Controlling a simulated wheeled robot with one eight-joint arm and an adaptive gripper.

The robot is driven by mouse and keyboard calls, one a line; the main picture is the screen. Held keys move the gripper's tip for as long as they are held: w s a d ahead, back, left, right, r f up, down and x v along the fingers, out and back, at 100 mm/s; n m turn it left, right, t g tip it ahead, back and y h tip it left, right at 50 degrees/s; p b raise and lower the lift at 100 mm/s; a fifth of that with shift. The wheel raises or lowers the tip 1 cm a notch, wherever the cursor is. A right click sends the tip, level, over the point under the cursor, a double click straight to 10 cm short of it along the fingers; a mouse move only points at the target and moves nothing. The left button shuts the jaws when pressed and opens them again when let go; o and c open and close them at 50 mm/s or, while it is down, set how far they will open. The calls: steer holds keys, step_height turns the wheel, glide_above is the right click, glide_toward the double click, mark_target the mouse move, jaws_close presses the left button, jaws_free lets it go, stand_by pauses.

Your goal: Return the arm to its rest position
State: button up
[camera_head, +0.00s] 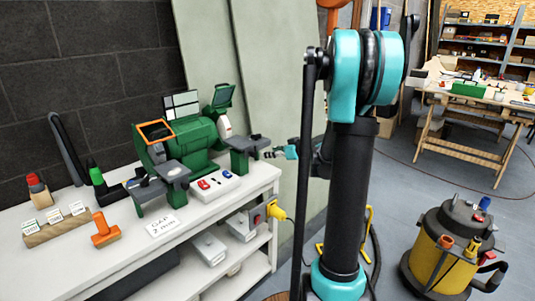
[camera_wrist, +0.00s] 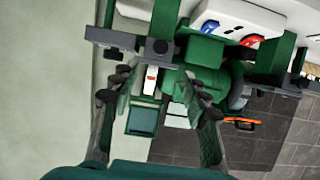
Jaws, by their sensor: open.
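My gripper (camera_wrist: 160,82) is open in the wrist view, its two dark fingers spread wide with nothing held between them. Behind the fingers, the green bench grinder (camera_wrist: 208,52) shows with the picture turned over. My arm (camera_head: 351,190), black with teal joints, stands tall in the head view. A small teal and dark part of my arm's end shows left of the column beside the grinder's right tool rest; the fingers are too small to make out there. The grinder (camera_head: 200,137) stands on the white bench (camera_head: 110,262); I cannot tell the exact gap to it.
A white switch box (camera_head: 215,184) with red and blue switches sits before the grinder. An orange stand (camera_head: 104,232) and a wooden label block (camera_head: 57,226) are on the bench. A yellow canister vacuum (camera_head: 443,252) stands on the floor at right. A wooden worktable (camera_head: 462,142) is behind.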

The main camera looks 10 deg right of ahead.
steer(key=shift+d, duration=0.1)
steer(key=s+a+f+m+g+h, duration=0.1)
steer(key=s+a+f+g+h, duration=0.15)
steer(key=s, duration=0.55)
steer(key=s+a+f+m+g+h, duration=0.15)
steer(key=s+f, duration=0.25)
steer(key=s, duration=0.4)
steer(key=s+a+f+m+g+h, duration=0.1)
steer(key=s+f+m+g, duration=0.15)
steer(key=s, duration=0.65)
steer(key=s+d+f+m+h, duration=0.2)
steer(key=s+d+f+h, duration=0.1)
steer(key=s, duration=0.6)
steer(key=shift+s+d+f, duration=0.35)
steer(key=shift+d+f, duration=0.2)
steer(key=shift+f, duration=0.45)
steer(key=shift+c, duration=0.3)
